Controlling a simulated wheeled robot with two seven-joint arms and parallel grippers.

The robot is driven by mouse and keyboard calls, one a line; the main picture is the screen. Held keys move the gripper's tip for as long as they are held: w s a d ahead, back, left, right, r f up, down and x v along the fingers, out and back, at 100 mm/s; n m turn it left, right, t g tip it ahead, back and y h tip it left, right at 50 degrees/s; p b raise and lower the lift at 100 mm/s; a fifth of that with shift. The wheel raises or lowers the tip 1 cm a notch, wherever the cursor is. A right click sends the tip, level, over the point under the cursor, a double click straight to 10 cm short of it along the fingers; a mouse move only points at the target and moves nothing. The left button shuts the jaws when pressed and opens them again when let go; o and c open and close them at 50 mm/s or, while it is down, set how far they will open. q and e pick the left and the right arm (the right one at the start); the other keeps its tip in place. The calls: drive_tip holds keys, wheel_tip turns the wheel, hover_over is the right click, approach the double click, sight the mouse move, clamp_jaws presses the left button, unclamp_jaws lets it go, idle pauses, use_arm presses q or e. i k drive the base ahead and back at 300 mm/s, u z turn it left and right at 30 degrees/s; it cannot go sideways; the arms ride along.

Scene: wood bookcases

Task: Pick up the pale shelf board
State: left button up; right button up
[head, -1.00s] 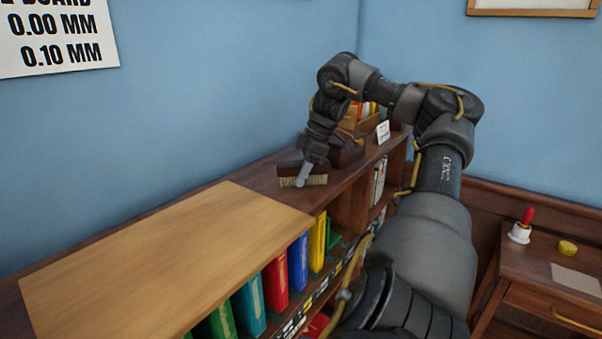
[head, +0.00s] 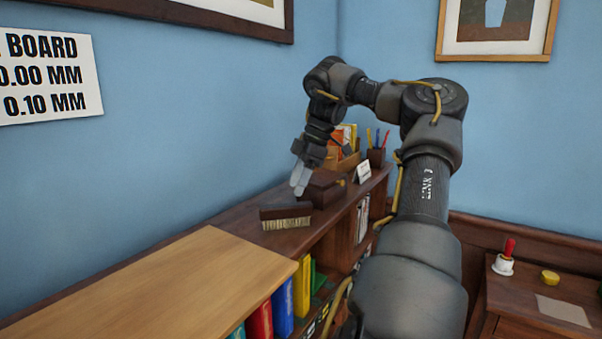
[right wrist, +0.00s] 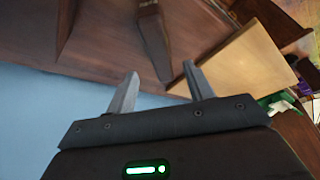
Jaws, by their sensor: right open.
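The pale shelf board (head: 190,288) lies flat on top of the dark wood bookcase, at the lower left of the head view. Part of it runs out of that frame. In the right wrist view the pale board (right wrist: 243,62) shows to the right of the fingers, partly behind one of them. My right gripper (head: 299,180) is open and empty. It hangs above the bookcase top, beyond the board's far end and above the brush. Its two fingers (right wrist: 162,75) show apart in the right wrist view. My left gripper is not in view.
A brown brush (head: 286,214) lies on the bookcase top just past the board. A dark box (head: 322,190), a white card (head: 363,171) and a pen cup (head: 376,157) stand farther back. Coloured binders (head: 283,310) fill the shelf below. A blue wall runs behind.

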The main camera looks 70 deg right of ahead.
sight(204, 283)
drive_tip(key=k, duration=1)
